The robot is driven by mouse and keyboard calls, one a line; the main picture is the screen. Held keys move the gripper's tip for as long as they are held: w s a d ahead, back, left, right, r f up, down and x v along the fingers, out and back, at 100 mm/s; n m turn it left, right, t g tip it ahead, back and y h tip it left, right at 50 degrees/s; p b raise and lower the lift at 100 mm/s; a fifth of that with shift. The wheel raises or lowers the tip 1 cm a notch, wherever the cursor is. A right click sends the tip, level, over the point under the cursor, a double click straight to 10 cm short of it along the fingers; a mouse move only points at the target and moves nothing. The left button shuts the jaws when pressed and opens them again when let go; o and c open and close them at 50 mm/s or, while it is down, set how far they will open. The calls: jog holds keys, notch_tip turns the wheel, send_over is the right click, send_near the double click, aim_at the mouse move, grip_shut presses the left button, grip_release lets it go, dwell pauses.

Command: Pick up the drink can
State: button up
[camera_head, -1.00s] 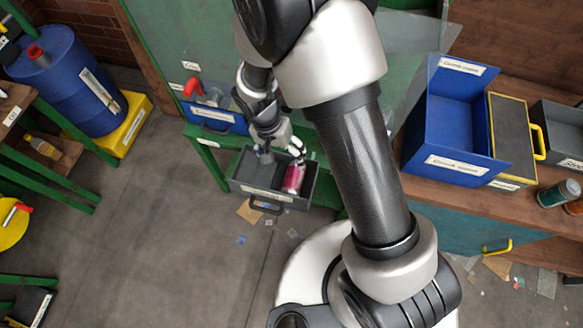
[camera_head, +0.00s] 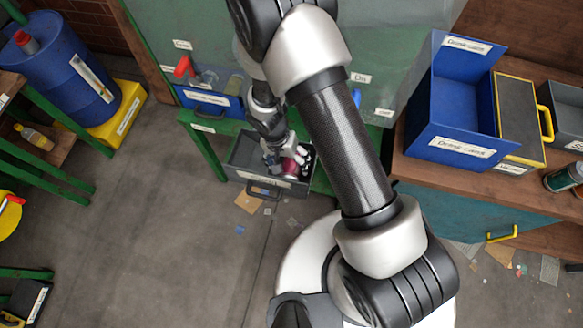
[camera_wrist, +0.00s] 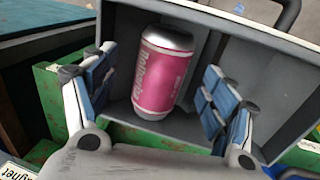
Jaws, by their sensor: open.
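The drink can is pink with silver ends (camera_wrist: 163,72). In the wrist view it stands or leans inside a grey bin (camera_wrist: 235,58), between the two fingers of my gripper (camera_wrist: 150,97). The fingers are spread, with a visible gap on each side of the can. In the head view my gripper (camera_head: 284,160) reaches down into the grey bin (camera_head: 298,184), and the can (camera_head: 290,168) shows only partly beside the fingers.
A blue bin (camera_head: 213,101) stands behind on the green bench, holding a red-handled thing (camera_head: 183,67). At the right a wooden bench carries a large blue bin (camera_head: 455,150), a yellow-edged box (camera_head: 522,115) and a dark can (camera_head: 563,178). The floor at the left is mostly clear.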

aim_at(289, 167)
notch_tip(289, 167, down, 4)
jog(key=shift+s+d+r+b, duration=0.1)
jog(key=shift+d+b, duration=0.05)
jog(key=shift+b, duration=0.45)
jog(key=shift+c, duration=0.2)
jog(key=c, duration=0.9)
jog(key=shift+r, duration=0.1)
